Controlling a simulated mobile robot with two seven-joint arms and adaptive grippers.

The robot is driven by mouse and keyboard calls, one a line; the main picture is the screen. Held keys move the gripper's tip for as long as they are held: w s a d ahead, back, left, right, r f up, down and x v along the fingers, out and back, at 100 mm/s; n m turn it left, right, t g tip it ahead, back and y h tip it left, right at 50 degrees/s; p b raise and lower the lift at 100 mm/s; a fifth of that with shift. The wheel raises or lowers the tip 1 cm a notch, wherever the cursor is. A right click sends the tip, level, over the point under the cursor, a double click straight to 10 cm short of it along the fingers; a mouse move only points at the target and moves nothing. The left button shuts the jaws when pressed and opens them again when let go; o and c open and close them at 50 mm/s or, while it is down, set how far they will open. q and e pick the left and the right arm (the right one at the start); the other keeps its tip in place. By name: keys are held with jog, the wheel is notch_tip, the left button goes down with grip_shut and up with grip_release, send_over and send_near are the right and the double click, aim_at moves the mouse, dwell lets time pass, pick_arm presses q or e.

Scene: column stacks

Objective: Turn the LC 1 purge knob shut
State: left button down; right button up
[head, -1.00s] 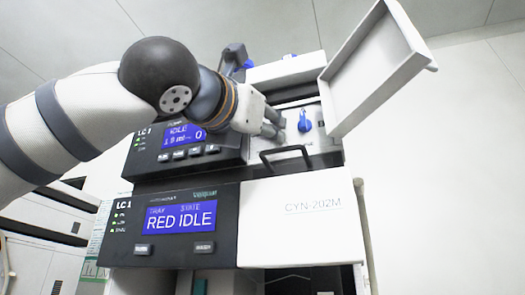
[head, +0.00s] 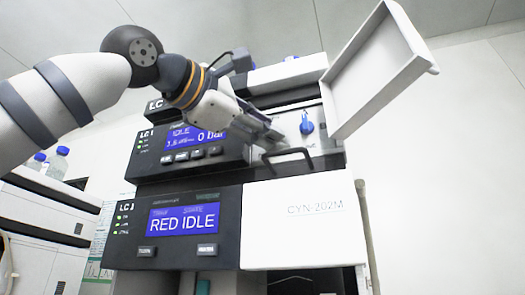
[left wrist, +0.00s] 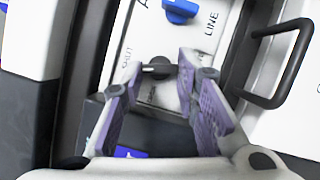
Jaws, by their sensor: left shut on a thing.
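The purge knob (left wrist: 157,68) is a small dark knob on a white panel in the left wrist view, with the word SHUT printed to its left and a second, blurred label below it. My left gripper (left wrist: 158,76) has its purple-padded fingertips on either side of this knob and is shut on it. In the head view my left gripper (head: 276,137) reaches from the left to the upper LC 1 module's panel and hides the knob. A separate blue knob (left wrist: 180,9) sits above it, near the word LINE; it also shows in the head view (head: 306,123). My right gripper is out of view.
A white door (head: 375,70) stands open to the right of the panel. A dark handle (head: 287,158) lies just below the gripper, and shows close by on the right in the wrist view (left wrist: 290,65). The upper screen (head: 195,138) reads IDLE, 0 bar; the lower screen (head: 184,219) reads RED IDLE.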

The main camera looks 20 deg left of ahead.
pick_arm(q)
jog(key=shift+r+m+g, duration=0.15)
jog(key=shift+m+g, duration=0.55)
jog(key=shift+m, duration=1)
jog(key=shift+y, duration=0.3)
jog(key=c, duration=1.5)
grip_release()
jog(key=v, duration=1.2)
jog(key=shift+a, duration=0.1)
